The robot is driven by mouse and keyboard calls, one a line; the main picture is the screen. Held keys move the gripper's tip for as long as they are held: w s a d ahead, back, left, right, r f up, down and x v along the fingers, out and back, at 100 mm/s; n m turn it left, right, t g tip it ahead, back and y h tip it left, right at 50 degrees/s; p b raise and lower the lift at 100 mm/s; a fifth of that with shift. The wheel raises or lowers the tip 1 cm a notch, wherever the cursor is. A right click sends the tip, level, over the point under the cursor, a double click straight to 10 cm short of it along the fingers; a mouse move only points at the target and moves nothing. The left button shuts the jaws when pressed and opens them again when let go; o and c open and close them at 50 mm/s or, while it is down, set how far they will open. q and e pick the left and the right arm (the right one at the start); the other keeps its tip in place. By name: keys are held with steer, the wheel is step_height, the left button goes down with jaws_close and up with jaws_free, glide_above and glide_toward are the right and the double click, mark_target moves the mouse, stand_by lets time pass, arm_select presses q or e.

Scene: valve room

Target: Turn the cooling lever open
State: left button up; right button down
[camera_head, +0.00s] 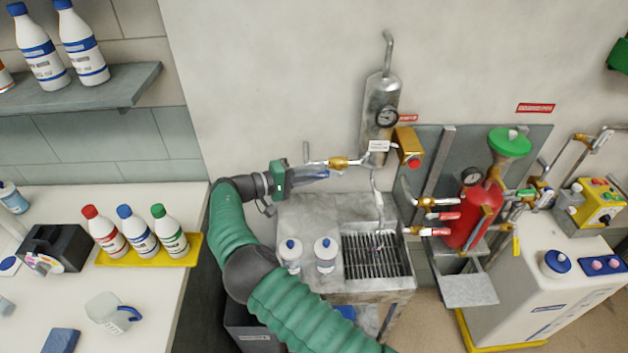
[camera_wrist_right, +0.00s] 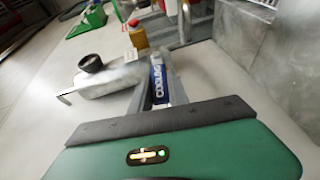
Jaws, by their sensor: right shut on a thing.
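The cooling lever is a blue handle (camera_wrist_right: 157,82) with white lettering that reads like "COOLING", seen in the right wrist view. My right gripper (camera_wrist_right: 160,78) is shut on it, with fingers along its sides. In the head view my right gripper (camera_head: 318,173) reaches in from the lower middle to the brass valve (camera_head: 340,162) on the pipe at the wall. The lever is mostly hidden by the fingers there, so its exact angle is hard to tell. My left gripper is not in view.
A red tank (camera_head: 472,215) with brass valves is to the right. A white counter (camera_head: 165,310) with bottles is at left.

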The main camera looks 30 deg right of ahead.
steer(key=shift+a+f+n+h+b, duration=0.15)
steer(key=shift+f+n+h+b, duration=0.25)
steer(key=shift+f+h+b, duration=0.55)
steer(key=shift+r+y, duration=0.2)
steer(key=shift+y, duration=0.05)
steer(key=c, duration=1.6)
jaws_free()
steer(key=shift+o, duration=1.7)
steer(key=shift+w, duration=0.15)
steer(key=shift+r, duration=0.1)
